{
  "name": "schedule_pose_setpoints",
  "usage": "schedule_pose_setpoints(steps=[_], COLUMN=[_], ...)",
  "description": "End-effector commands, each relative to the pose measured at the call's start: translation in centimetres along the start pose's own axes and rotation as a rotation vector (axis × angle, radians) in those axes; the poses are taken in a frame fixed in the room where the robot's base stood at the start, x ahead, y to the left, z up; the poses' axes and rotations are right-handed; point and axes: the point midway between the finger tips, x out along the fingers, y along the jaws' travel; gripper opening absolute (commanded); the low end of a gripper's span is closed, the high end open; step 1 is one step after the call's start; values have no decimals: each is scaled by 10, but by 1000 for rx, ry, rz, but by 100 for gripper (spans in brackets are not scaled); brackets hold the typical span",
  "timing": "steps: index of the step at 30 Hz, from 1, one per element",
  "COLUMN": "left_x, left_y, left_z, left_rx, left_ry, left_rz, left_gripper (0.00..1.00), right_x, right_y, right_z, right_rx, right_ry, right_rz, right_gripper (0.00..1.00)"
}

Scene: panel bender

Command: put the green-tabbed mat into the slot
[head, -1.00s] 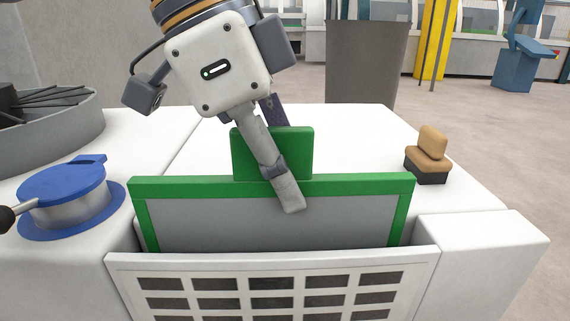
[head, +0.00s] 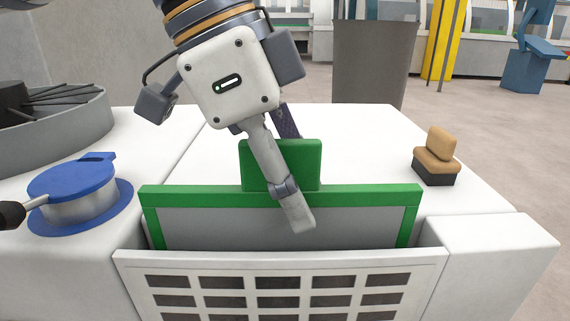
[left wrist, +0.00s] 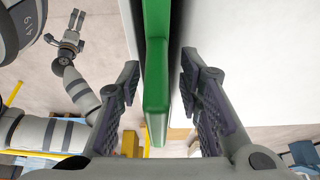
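The green-tabbed mat (head: 180,228) is a grey panel with a green rim, standing upright in the slot behind a white perforated front (head: 280,258). Its lower part is hidden in there; the rim's top and the green tab (head: 310,165) stick out above. My left gripper (head: 290,205) reaches down over the tab, one finger on the near side. In the left wrist view the green tab (left wrist: 155,85) lies between the fingers of my left gripper (left wrist: 160,90), with gaps on both sides, so it is open. My right gripper (left wrist: 77,20) shows small there, fingers apart and empty.
A blue-lidded pot (head: 75,185) with a black handle stands left of the slot. A tan and black block (head: 437,160) is on the white top at right. A grey bin (head: 372,65) stands behind. The white surface (head: 370,150) behind the mat is clear.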

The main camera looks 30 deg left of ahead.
Motion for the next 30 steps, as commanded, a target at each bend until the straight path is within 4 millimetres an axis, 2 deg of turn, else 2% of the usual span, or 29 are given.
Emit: schedule_pose_setpoints(steps=[5, 12, 18, 22, 30], left_x=[-11, -75, -112, -120, -120], left_y=[-1, 0, 0, 0, 0], left_z=[-1, -1, -1, 0, 0], left_rx=[-1, 0, -1, 0, 0], left_ry=[3, 5, 3, 1, 1], left_rz=[-2, -1, -1, 0, 0], left_gripper=[33, 33, 33, 33, 33], right_x=[0, 0, 0, 0, 0], right_y=[0, 0, 0, 0, 0], right_z=[0, 0, 0, 0, 0], right_rx=[0, 0, 0, 0, 0], right_ry=[0, 0, 0, 0, 0], right_rz=[0, 0, 0, 0, 0], right_gripper=[81, 81, 81, 81, 81])
